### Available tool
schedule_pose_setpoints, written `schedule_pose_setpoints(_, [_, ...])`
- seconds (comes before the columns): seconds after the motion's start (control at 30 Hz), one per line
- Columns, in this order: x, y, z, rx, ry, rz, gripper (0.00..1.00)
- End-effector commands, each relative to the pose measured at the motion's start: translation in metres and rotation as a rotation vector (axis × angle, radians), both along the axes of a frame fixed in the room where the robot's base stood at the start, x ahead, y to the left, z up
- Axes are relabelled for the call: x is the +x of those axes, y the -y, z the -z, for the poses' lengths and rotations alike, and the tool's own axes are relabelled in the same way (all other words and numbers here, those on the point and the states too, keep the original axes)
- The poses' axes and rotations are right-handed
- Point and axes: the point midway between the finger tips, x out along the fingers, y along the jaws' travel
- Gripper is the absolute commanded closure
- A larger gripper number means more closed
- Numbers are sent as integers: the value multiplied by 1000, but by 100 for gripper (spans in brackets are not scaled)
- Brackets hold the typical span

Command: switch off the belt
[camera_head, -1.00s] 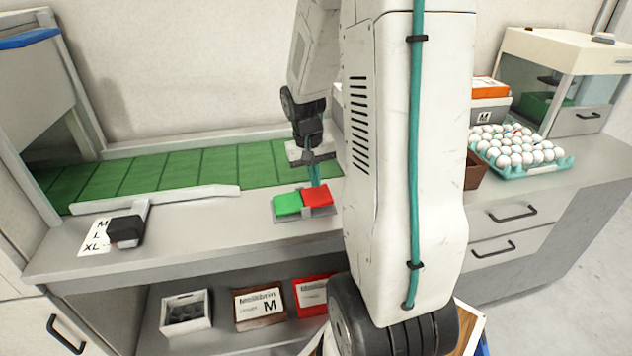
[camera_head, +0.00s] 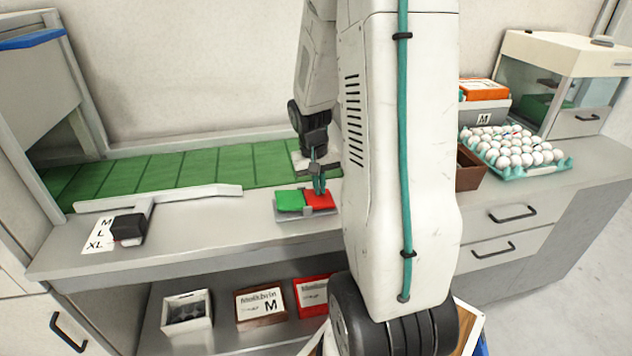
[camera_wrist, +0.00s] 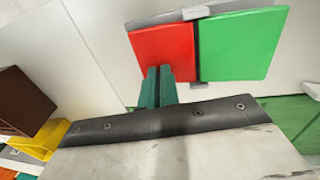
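The switch box has a green button (camera_head: 290,201) and a red button (camera_head: 320,198), side by side on a grey base (camera_head: 293,217) on the counter in front of the green belt (camera_head: 170,175). My gripper (camera_head: 320,187) points down at the red button. Its teal fingers are together with nothing between them. In the wrist view the finger ends (camera_wrist: 158,82) overlap the near edge of the red button (camera_wrist: 165,50), and the green button (camera_wrist: 240,45) is to the right. I cannot tell whether the fingertips touch the red button or whether it is pressed in.
A black-and-grey slider block (camera_head: 127,228) sits beside the M, L, XL label (camera_head: 99,235). A tray of white eggs (camera_head: 515,165) and a brown box (camera_head: 470,168) stand on the right counter. Boxes (camera_head: 262,303) fill the shelf below. My arm hides the middle.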

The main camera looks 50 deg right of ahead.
Motion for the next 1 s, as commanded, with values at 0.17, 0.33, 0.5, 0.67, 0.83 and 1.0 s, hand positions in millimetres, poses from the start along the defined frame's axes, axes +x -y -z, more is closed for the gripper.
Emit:
schedule_pose_setpoints(0.17, [-8, -1, 8, 14, -19, 2, 100])
schedule_pose_setpoints(0.33, [-7, -3, -16, 3, -9, -2, 100])
schedule_pose_setpoints(0.5, [-5, -6, -59, -10, 5, -9, 100])
schedule_pose_setpoints(0.67, [-8, -2, -97, -10, 6, -8, 100])
schedule_pose_setpoints(0.83, [-10, 1, -126, -8, 4, -7, 100])
schedule_pose_setpoints(1.0, [-12, 3, -141, -8, 4, -7, 100])
